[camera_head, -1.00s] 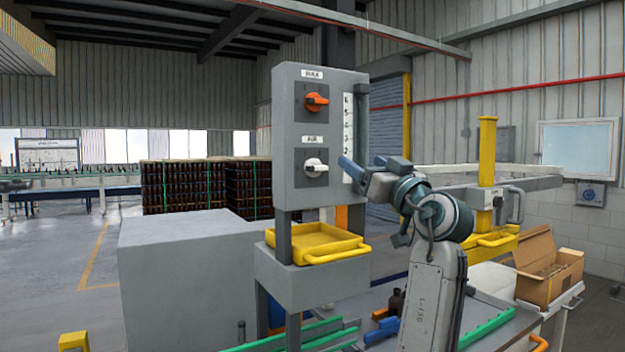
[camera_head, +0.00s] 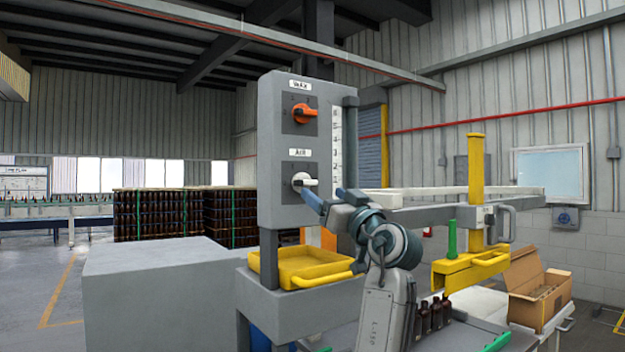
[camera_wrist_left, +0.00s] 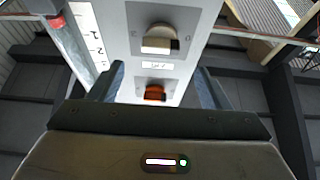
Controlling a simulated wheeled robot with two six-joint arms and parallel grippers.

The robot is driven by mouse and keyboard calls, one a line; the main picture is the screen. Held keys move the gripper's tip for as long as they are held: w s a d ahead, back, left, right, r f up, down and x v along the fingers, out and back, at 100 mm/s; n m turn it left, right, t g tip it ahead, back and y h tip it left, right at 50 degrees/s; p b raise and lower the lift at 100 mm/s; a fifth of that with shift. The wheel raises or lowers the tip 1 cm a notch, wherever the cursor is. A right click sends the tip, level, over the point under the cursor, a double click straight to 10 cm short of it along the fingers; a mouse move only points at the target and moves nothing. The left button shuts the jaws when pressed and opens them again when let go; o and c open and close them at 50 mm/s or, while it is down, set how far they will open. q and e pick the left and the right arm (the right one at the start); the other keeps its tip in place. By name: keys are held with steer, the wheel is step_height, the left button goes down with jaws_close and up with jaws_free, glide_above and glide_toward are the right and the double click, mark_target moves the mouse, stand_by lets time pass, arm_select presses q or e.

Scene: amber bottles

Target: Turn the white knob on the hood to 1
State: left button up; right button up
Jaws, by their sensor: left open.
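The white knob (camera_head: 301,180) is on the lower plate of the grey hood panel (camera_head: 272,150), under a small label. Its grip points to the right in the head view. My left gripper (camera_head: 318,197) is open, its blue fingers just right of and below the knob; contact cannot be told. The white knob also shows in the left wrist view (camera_wrist_left: 158,40), above the open fingers of my left gripper (camera_wrist_left: 162,75). An orange knob (camera_head: 305,114) sits higher on the panel; it shows between the fingers in the left wrist view (camera_wrist_left: 154,93). My right gripper is not in view.
A numbered scale (camera_head: 336,140) runs along the panel's right edge. A yellow tray (camera_head: 300,268) stands below the panel. A yellow post (camera_head: 475,180) with a yellow holder, several amber bottles (camera_head: 436,315) and an open cardboard box (camera_head: 540,290) are to the right.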

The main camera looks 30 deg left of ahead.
mark_target(308, 184)
arm_select(q)
steer(key=p+x, duration=0.2)
steer(key=x, duration=0.3)
steer(key=shift+a, duration=0.15)
steer(key=shift+w+a, duration=0.3)
steer(key=shift+a, duration=0.15)
steer(key=c, duration=1)
